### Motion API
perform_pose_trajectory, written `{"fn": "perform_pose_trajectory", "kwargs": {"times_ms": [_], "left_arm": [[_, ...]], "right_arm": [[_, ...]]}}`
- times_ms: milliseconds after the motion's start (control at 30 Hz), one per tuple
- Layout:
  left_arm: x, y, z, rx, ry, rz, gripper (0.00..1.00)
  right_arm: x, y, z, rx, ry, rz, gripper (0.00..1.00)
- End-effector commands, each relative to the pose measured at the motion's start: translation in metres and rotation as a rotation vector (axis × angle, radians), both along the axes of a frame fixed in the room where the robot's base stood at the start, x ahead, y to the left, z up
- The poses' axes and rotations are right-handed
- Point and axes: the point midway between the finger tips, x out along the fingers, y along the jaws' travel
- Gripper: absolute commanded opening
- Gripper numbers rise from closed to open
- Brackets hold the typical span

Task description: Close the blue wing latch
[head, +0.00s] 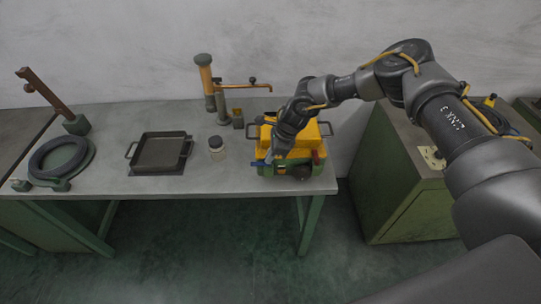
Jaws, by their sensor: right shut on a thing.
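A yellow and green machine or case (309,136) sits at the right end of the grey workbench. It has a dark round part (300,172) low on its front and a small red part (316,157) at its front right. My right gripper (272,158) reaches down from above to the front left of the case. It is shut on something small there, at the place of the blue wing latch. The gripper hides most of that latch, so I cannot tell its angle. My left gripper is out of view.
A green cabinet (400,190) stands to the right. The bench front between jar and case is clear.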

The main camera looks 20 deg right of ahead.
Motion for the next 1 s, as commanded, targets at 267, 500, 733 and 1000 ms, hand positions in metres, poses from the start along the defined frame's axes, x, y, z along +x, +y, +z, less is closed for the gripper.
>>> {"fn": "perform_pose_trajectory", "kwargs": {"times_ms": [267, 500, 733, 1000], "left_arm": [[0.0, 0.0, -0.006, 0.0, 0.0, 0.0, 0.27], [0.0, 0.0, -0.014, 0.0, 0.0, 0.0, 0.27], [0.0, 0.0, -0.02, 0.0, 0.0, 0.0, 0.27], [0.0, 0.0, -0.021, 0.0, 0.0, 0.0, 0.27]], "right_arm": [[-0.003, 0.001, -0.004, 0.002, 0.004, -0.118, 0.0], [-0.005, 0.002, -0.005, 0.002, 0.006, -0.325, 0.0], [-0.006, 0.003, -0.005, 0.001, 0.007, -0.543, 0.0], [-0.007, 0.004, -0.004, -0.001, 0.007, -0.8, 0.0]]}}
